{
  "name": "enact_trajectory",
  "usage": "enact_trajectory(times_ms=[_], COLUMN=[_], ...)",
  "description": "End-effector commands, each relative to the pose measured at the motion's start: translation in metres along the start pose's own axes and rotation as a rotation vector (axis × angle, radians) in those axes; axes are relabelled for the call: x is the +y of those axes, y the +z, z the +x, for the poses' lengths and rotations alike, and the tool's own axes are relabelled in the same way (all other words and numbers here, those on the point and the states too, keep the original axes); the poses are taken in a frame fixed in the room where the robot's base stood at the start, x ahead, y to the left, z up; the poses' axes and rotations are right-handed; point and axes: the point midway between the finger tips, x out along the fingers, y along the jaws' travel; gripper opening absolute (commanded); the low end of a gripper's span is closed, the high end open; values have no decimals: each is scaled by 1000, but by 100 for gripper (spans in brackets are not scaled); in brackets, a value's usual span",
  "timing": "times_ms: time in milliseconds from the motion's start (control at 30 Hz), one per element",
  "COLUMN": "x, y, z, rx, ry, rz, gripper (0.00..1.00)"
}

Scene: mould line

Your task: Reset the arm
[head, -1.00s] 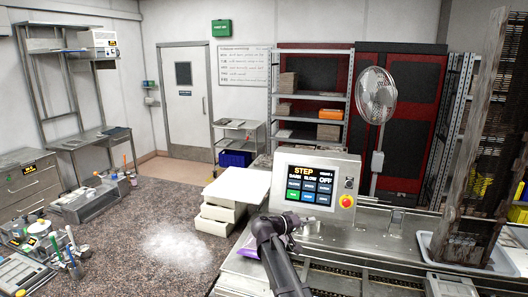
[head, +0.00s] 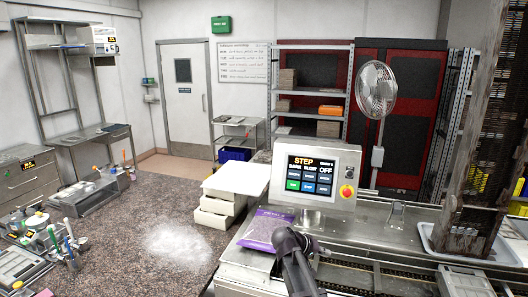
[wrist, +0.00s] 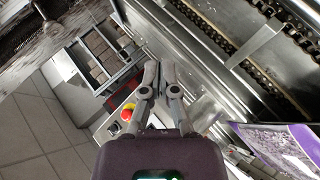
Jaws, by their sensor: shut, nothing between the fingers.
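My gripper (wrist: 160,72) shows in the wrist view with its two grey fingers together and nothing between them. In the head view my dark arm (head: 296,268) reaches in from the bottom edge, low in front of the control panel; the fingers cannot be made out there. A purple bag (head: 272,228) lies on the metal machine top, left of my arm and apart from the fingers. It also shows at the right of the wrist view (wrist: 290,146).
The control panel (head: 316,176) with a red stop button stands just behind my arm. White boxes (head: 217,206) are stacked left of the bag. A chain conveyor (head: 372,276) runs right of my arm. A tall rusty rack (head: 478,190) stands in a tray at the right.

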Motion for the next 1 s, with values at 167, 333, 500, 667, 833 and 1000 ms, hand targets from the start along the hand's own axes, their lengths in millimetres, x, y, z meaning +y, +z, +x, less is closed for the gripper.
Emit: enact_trajectory(times_ms=[167, 333, 500, 667, 833, 1000], x=[-30, -58, -85, -106, -118, -121], y=[69, 123, 173, 211, 232, 237], z=[27, 37, 39, 32, 24, 20], rx=[-118, -211, -285, -330, -350, -356], ry=[-188, -379, -579, -752, -875, -918], rz=[-17, -32, -45, -53, -57, -59], gripper=[0, 0, 0, 0, 0, 0])
